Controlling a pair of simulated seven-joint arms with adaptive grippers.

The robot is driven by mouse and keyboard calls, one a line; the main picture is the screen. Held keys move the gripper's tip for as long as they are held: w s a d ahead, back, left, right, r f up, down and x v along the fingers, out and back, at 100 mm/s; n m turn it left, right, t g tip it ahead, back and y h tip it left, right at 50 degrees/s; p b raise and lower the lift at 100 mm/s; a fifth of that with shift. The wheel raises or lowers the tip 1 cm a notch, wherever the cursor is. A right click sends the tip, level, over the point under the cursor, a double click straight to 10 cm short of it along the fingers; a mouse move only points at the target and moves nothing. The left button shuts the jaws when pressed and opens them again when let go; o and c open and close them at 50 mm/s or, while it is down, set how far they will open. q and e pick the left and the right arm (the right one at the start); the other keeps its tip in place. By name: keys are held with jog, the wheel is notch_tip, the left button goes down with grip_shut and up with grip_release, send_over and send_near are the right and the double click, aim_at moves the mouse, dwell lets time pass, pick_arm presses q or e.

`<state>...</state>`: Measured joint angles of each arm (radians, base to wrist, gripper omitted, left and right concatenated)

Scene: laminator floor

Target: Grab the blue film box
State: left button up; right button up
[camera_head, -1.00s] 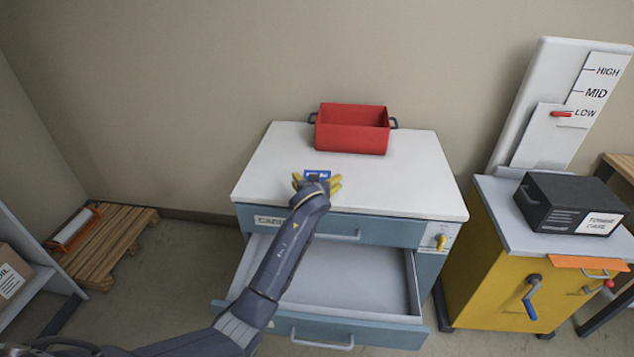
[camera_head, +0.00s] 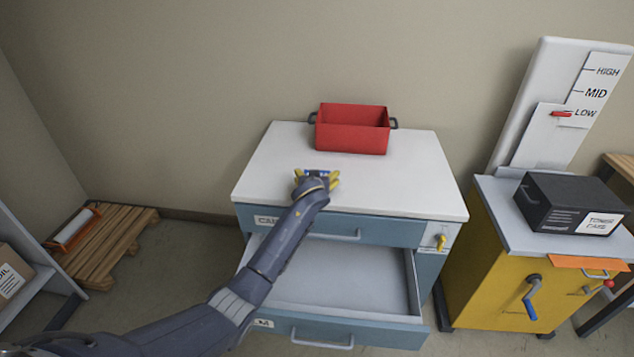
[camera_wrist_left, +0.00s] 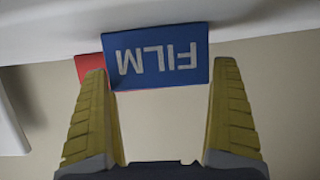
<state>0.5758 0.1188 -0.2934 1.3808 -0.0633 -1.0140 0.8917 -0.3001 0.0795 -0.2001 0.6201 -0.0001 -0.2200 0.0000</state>
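The blue film box (camera_head: 318,172) stands on the white top of the drawer cabinet (camera_head: 262,185), near the middle. In the left wrist view its blue face with white FILM lettering (camera_wrist_left: 157,55) appears upside down. My left gripper (camera_head: 317,180) is at the box. In the left wrist view its two yellow fingers (camera_wrist_left: 162,75) are open, with the tips close to the box's left and right edges. I cannot tell whether they touch it. In the head view my wrist hides the lower part of the box. My right gripper is not in view.
A red bin (camera_head: 350,137) with dark handles stands behind the box on the cabinet top. An open, empty drawer (camera_head: 340,285) juts out below. A black box (camera_head: 570,203) sits on the yellow cabinet (camera_head: 500,270) at right. The cabinet top around the film box is clear.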

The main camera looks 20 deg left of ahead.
pick_arm(q)
jog(key=c, duration=1.1)
jog(key=shift+r, duration=0.15)
